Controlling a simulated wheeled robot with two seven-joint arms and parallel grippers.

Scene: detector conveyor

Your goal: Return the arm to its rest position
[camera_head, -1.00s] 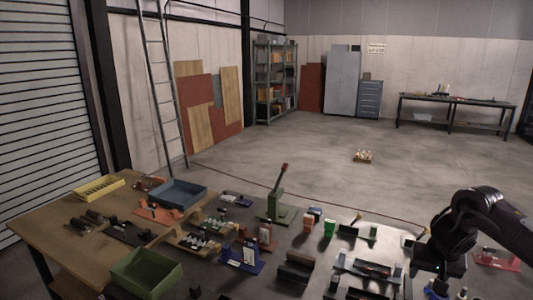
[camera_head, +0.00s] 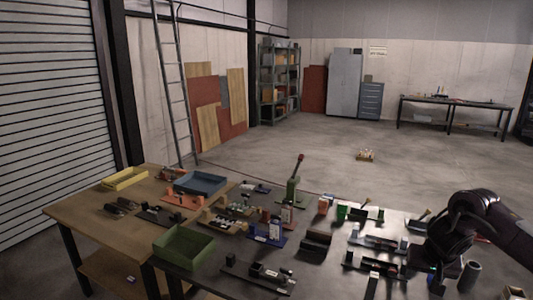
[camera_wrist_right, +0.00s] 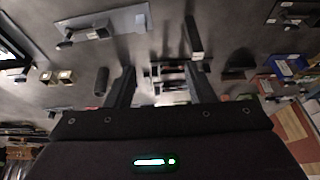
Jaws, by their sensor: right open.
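My right arm comes in from the right edge of the head view, and its dark gripper (camera_head: 437,282) points down over the right part of the dark table (camera_head: 220,283). In the right wrist view the two fingers of this gripper (camera_wrist_right: 162,88) are spread apart. Small fixtures show below and between them, and I see nothing held. My left arm and gripper are not in view.
Fixtures and small parts crowd the dark table, including a green lever press (camera_head: 293,190) and a green tray (camera_head: 184,248). A wooden table (camera_head: 95,218) at left bears a yellow tray (camera_head: 124,179) and a blue tray (camera_head: 200,182). Open floor lies behind.

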